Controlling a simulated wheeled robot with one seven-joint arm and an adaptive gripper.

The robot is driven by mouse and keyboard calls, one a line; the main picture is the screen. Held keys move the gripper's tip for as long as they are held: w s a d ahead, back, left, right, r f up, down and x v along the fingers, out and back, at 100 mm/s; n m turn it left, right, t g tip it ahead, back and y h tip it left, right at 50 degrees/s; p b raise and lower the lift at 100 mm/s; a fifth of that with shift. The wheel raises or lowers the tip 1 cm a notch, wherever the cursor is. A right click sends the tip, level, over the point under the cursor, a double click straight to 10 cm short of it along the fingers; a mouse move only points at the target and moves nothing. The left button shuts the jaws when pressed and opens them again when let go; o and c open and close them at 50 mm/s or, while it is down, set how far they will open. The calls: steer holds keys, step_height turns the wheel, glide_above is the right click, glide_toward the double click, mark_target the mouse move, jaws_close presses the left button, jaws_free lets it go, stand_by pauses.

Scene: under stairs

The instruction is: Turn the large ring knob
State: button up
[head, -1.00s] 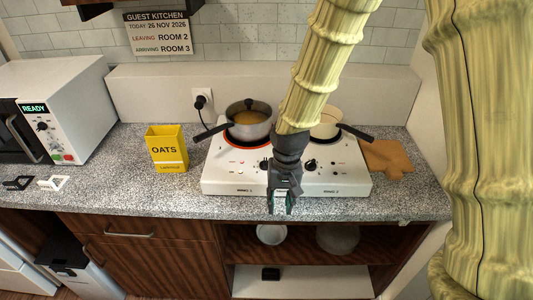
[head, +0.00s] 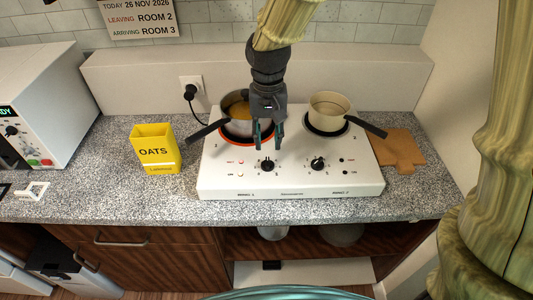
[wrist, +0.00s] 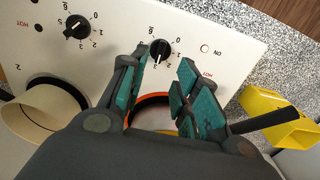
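The white two-ring hob (head: 215,182) stands on the counter. The left ring (head: 270,140) glows orange-red at its rim and looks larger than the right ring (head: 325,132). The left knob (head: 267,164) is black with a light pointer; the right knob (head: 317,163) is similar. In the wrist view, turned about, the left ring's knob (wrist: 160,50) shows just past my fingertips and the other knob (wrist: 76,27) at upper left. My gripper (head: 268,141) is open and empty, pointing down above the hob behind the left knob. I see no contact.
A pot with yellowish contents (head: 238,112) sits on the left ring, its handle toward the oats box (head: 155,150). A cream pan (head: 329,109) sits on the right ring, handle rightward. A wooden board (head: 400,148) lies right. Small lamps beside the left knob are lit.

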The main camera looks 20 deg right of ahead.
mark_target(268, 161)
steer(key=shift+f+p, duration=0.75)
steer(key=shift+f, duration=3.2)
jaws_close()
